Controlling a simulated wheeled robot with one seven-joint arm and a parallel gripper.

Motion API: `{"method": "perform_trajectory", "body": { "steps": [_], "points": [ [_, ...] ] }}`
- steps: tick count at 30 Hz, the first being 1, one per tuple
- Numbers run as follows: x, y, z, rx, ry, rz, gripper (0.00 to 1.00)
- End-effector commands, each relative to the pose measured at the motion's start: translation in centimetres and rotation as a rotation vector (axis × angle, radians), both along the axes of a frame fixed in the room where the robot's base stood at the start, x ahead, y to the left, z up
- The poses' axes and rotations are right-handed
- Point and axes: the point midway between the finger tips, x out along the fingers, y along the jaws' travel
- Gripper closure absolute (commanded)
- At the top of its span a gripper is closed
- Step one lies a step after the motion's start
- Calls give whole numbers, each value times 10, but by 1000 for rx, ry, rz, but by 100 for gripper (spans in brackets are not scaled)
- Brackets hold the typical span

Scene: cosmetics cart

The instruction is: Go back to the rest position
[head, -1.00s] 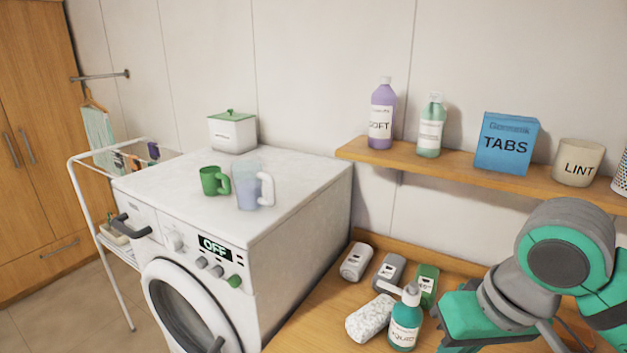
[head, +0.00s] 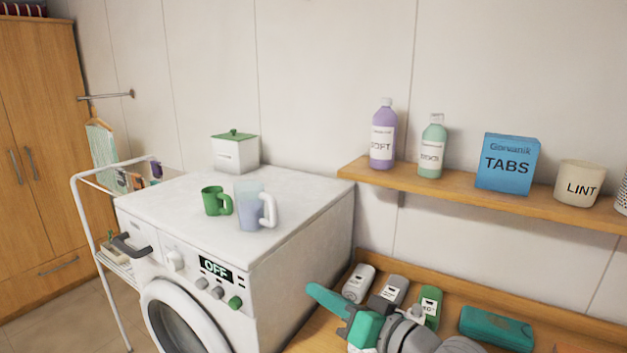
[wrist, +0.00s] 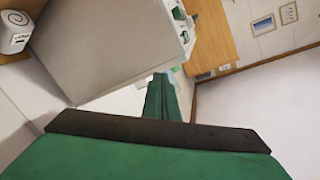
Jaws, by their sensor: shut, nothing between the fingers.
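My gripper (head: 326,297) shows at the bottom of the head view. Its teal fingers point left towards the washing machine (head: 290,262), in front of the wooden counter. The fingers are shut and empty. In the wrist view the closed green fingers (wrist: 165,98) reach up the middle of the picture, with nothing held at their tips.
A wall shelf (head: 450,191) holds bottles, a TABS box (head: 507,164) and a LINT pot (head: 580,184).

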Motion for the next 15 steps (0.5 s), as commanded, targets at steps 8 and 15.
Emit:
{"method": "perform_trajectory", "body": {
  "steps": [8, 15],
  "points": [
    [15, 13, -21, 221, -105, -121, 100],
    [16, 15, -61, 349, -142, -266, 100]
  ]
}}
